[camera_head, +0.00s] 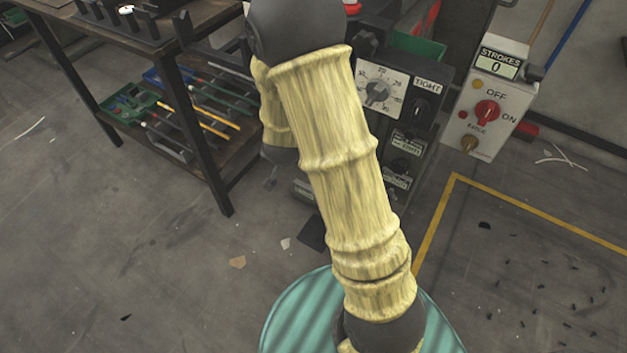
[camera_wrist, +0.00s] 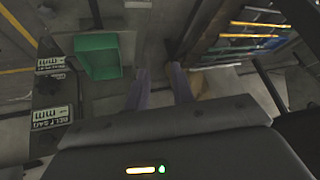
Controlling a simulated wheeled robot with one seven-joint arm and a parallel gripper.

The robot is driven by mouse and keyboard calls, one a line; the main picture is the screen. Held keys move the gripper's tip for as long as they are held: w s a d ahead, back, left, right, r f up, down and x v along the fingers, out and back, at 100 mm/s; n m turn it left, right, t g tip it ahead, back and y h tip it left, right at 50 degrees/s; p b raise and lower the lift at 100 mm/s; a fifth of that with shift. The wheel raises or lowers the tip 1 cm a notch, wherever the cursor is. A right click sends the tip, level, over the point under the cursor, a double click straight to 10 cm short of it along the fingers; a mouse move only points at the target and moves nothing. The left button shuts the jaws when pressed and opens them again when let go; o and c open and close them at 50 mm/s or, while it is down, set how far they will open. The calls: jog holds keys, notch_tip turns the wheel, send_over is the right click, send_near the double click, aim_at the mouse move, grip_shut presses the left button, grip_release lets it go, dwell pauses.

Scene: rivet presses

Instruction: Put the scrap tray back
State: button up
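A green open-topped tray (camera_wrist: 103,56), which looks like the scrap tray, shows in the upper left of the wrist view, beside the press. In the head view a green edge (camera_head: 420,45) shows behind the press; I cannot tell if it is the same tray. My gripper (camera_wrist: 160,82) is open in the wrist view, its two grey fingers apart with nothing between them. The tray lies left of and beyond the fingertips, not touching them. In the head view my arm hides most of my gripper.
The press (camera_head: 385,95) has a dial and labelled knobs. A control box (camera_head: 490,98) reading STROKES 0 stands to its right. A dark workbench (camera_head: 190,50) at left has a lower shelf with a green bin (camera_head: 128,104) and rods. Open floor (camera_head: 90,220) lies at lower left.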

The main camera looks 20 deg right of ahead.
jog(key=s+r+n+g+y, duration=0.1)
jog(key=s+r+n+g, duration=0.1)
jog(key=s+r, duration=0.3)
jog(key=s+r+n+g+y, duration=0.1)
jog(key=s+r+n, duration=0.3)
jog(key=s, duration=0.8)
jog(key=shift+s+d+r+g, duration=0.35)
jog(key=shift+r+g, duration=0.25)
jog(key=w+p+v, duration=0.3)
jog(key=p+v, duration=1)
jog(key=p, duration=0.1)
jog(key=w+r+p+v, duration=0.1)
jog(key=w+p+v, duration=0.2)
jog(key=p+v, duration=1.1)
jog(key=w+r+p+v, duration=0.1)
jog(key=w+p+v, duration=0.2)
jog(key=p+v, duration=1.1)
jog(key=shift+w+d, duration=0.15)
jog(key=shift+d, duration=0.2)
